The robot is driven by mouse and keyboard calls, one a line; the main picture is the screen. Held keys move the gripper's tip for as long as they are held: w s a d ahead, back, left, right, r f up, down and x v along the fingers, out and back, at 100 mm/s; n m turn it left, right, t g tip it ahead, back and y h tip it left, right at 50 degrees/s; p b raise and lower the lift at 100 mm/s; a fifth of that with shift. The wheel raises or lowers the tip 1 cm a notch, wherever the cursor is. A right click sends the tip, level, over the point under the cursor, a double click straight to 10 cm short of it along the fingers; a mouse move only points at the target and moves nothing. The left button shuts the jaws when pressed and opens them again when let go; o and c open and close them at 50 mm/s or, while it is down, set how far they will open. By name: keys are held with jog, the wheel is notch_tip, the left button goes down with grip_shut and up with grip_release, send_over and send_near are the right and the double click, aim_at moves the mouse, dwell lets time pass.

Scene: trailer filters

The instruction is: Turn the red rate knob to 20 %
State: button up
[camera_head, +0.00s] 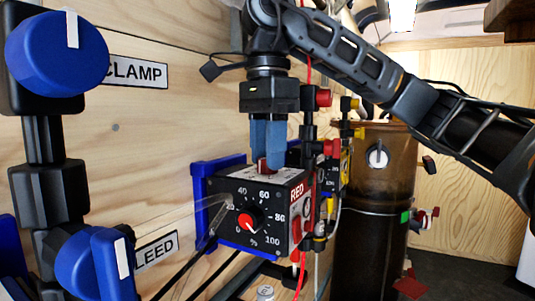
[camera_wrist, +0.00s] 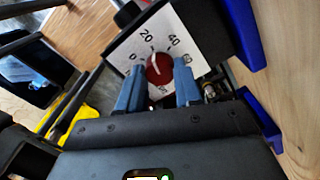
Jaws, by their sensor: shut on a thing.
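The red rate knob (camera_wrist: 158,71) sits on a white dial plate (camera_wrist: 186,38) marked 0, 20, 40 and upward. Its white pointer line aims close to the 20 mark in the wrist view. My gripper (camera_wrist: 160,82) has its blue fingers on both sides of the knob, shut on it. In the head view, my gripper (camera_head: 267,158) points down onto the top of the box labelled RED (camera_head: 297,212); only a small part of the red knob (camera_head: 263,165) shows between the fingers.
The box's front has a separate black dial with a red cap (camera_head: 248,222). Blue CLAMP (camera_head: 57,50) and BLEED (camera_head: 90,265) knobs stand at left. A yellow-labelled box (camera_head: 334,177) and brown tank (camera_head: 372,210) stand behind, to the right. Hoses and cables run below.

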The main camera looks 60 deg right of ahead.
jog(key=o, duration=1)
jog(key=shift+o, duration=0.2)
notch_tip(320, 180, up, 8)
jog(key=shift+f+p, duration=0.1)
jog(key=shift+p, duration=0.3)
